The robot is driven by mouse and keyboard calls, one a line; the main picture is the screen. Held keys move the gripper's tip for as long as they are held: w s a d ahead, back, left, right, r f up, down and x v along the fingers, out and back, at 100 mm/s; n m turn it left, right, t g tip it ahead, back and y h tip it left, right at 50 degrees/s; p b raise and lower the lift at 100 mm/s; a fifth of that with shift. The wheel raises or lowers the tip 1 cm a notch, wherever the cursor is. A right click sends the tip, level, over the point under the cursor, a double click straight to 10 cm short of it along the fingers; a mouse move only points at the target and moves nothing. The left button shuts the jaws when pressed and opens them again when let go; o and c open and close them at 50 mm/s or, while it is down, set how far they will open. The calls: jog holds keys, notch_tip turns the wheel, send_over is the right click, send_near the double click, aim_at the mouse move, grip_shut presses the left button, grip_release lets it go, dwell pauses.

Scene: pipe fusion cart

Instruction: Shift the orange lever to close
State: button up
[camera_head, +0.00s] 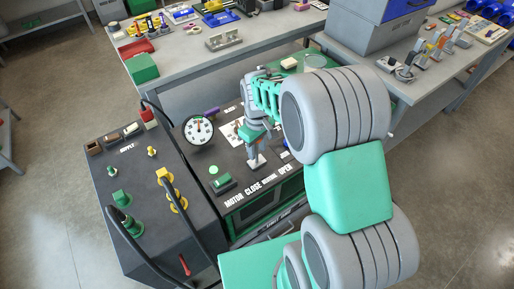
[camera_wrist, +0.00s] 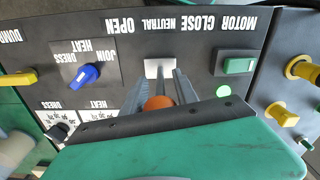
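The orange lever's round knob (camera_wrist: 158,103) shows in the wrist view between the two grey fingers of my gripper (camera_wrist: 160,82). Its pale base plate (camera_wrist: 157,68) sits on the dark panel by the upside-down NEUTRAL and OPEN labels. The fingers stand apart, one on each side of the knob; contact is not clear. In the head view my gripper (camera_head: 254,152) points down at the panel above the CLOSE and OPEN lettering (camera_head: 259,186). It hides the knob there. The pale base plate (camera_head: 257,161) shows just below it.
A green motor switch (camera_wrist: 238,65) and a blue knob (camera_wrist: 86,74) flank the lever. A round gauge (camera_head: 198,130) stands up at the panel's left. A supply box (camera_head: 140,200) with yellow and green fittings and black hoses stands left. Workbenches lie behind.

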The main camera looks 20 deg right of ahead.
grip_shut()
dwell(1.0)
